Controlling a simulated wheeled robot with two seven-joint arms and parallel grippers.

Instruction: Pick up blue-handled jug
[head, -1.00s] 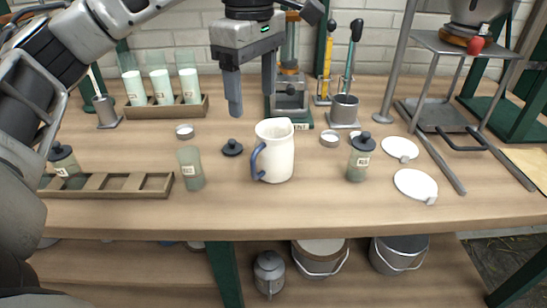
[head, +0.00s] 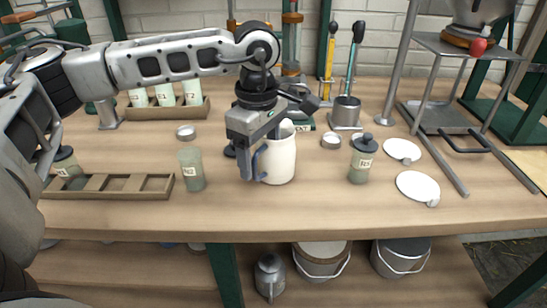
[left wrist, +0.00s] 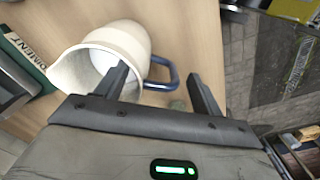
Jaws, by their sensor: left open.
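The cream-white jug (head: 280,158) with a blue handle (head: 257,165) stands upright on the wooden bench, its handle toward the left. My left gripper (head: 256,158) is open, pointing down at the handle side of the jug, and partly covers the jug's upper left. In the left wrist view, the jug (left wrist: 112,45) lies at the upper left. Its blue handle (left wrist: 172,76) shows between the two spread fingers of my left gripper (left wrist: 158,76). I cannot tell whether a finger touches the handle. My right gripper is not in view.
A greenish jar (head: 192,170) stands left of the jug and a lidded jar (head: 361,160) to its right. A wooden rack (head: 110,186) is at the left. White discs (head: 418,187) and a metal stand (head: 450,45) are at the right. The front bench edge is clear.

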